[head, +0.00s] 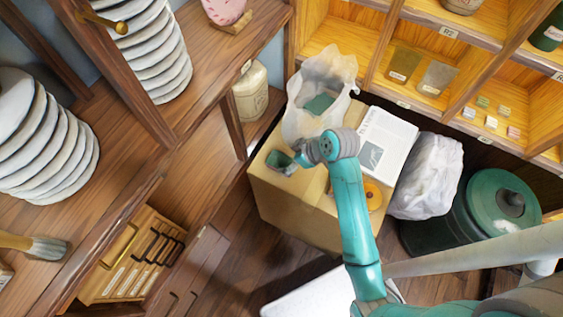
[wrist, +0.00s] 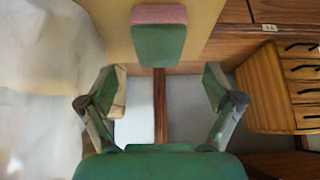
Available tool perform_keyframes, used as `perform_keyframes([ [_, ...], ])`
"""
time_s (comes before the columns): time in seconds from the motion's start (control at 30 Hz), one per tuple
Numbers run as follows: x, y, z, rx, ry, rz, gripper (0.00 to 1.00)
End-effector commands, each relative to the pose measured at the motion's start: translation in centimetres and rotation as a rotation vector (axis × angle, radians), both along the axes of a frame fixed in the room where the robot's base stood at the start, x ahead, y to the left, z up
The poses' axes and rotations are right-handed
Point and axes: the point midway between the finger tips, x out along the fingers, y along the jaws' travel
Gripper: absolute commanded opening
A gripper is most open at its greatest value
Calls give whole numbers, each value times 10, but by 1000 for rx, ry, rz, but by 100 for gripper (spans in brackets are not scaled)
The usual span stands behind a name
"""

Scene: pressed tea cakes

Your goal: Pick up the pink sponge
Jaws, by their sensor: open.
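A block-shaped sponge (wrist: 158,42) with a pink layer along its top edge and a green face shows in the upper middle of the wrist view, against a tan surface. In the head view a small green block (head: 278,161), seemingly this sponge, sits at the left end of the cardboard box top (head: 270,188); its pink part is not clear there. My gripper (wrist: 165,90) is open and empty, its two fingers wide apart. The sponge lies ahead of the fingertips, roughly centred between them. In the head view my gripper (head: 299,158) is just right of the green block.
A translucent plastic bag (head: 338,68) holding something green stands behind my gripper on the box. A printed sheet (head: 387,137) and an orange round thing (head: 373,195) lie right of my arm. A white bag (head: 428,175) and green bin (head: 497,203) stand right. Wooden shelves (head: 195,140) flank the left.

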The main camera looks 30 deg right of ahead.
Motion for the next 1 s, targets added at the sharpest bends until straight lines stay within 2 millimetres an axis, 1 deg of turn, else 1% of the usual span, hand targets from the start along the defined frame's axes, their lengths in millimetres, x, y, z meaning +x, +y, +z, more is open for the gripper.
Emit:
perform_keyframes([
  [0.23,7,5,-14,0,1,1,91],
  [0.4,19,12,-35,-1,0,1,91],
  [0.53,25,16,-46,-1,0,-1,91],
  [0.63,27,17,-50,-1,0,-1,91],
  [0.83,27,17,-50,-1,-1,-1,91],
  [0.87,27,17,-50,-1,-1,-1,86],
  [0.9,27,17,-50,-1,-1,-1,76],
  [0.97,27,17,-50,-1,-1,-1,66],
  [1.0,26,17,-50,-1,0,-1,57],
])
